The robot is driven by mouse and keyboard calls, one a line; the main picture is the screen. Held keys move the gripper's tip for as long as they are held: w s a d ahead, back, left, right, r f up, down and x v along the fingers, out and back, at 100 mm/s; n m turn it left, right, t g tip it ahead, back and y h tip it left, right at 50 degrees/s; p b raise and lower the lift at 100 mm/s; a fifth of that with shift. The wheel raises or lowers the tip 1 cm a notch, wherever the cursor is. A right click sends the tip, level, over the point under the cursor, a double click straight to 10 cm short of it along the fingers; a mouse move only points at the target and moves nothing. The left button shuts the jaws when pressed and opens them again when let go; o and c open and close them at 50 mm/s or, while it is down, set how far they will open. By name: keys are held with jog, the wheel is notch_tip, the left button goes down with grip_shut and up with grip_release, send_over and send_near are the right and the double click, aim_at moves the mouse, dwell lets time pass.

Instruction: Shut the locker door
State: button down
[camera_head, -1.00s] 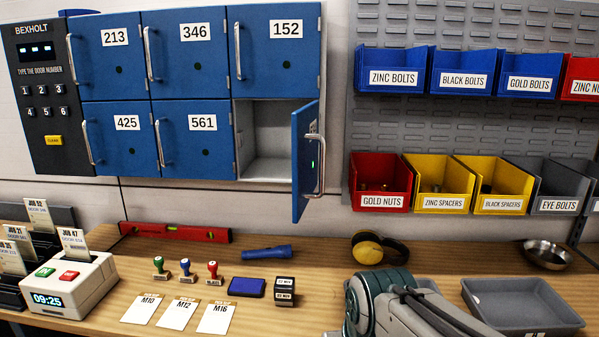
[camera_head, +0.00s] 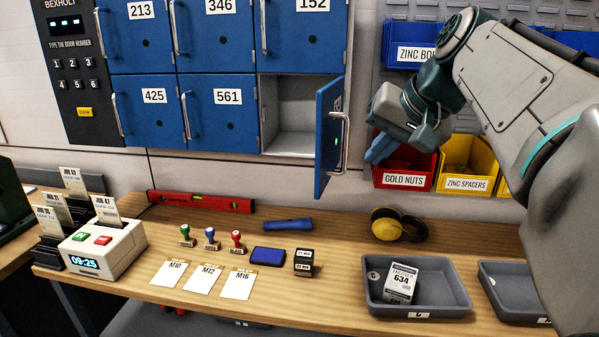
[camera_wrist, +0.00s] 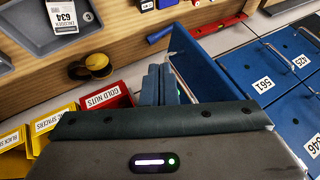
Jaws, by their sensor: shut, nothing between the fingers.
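The locker door (camera_head: 324,142) is blue and stands swung open, seen nearly edge-on, with its silver handle (camera_head: 345,145) on the side towards my gripper. The grey locker compartment (camera_head: 291,127) behind it is open, and the part I see is empty. My gripper (camera_head: 374,156) is shut and empty, just right of the door, in front of the red gold nuts bin. In the wrist view my fingers (camera_wrist: 160,86) are together beside the open door (camera_wrist: 203,72). A gap shows between fingers and door in the head view; I cannot tell its depth.
Other blue doors, such as 561 (camera_head: 220,112), are shut. Red (camera_head: 404,171) and yellow (camera_head: 467,165) bins hang close behind my gripper. Below, the bench holds earmuffs (camera_head: 399,224), a blue torch (camera_head: 288,225) and a grey tray (camera_head: 447,301) with a box.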

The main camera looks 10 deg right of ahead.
send_near(321, 187)
notch_tip(321, 187, down, 4)
jog(key=d, duration=0.2)
jog(key=shift+w+a+r+p, duration=0.1)
jog(key=shift+w+a+p, duration=0.5)
jog(key=shift+a, duration=0.2)
jog(key=shift+w+a+p, duration=0.45)
jog(key=shift+w+a, duration=0.25)
jog(key=shift+a, duration=0.1)
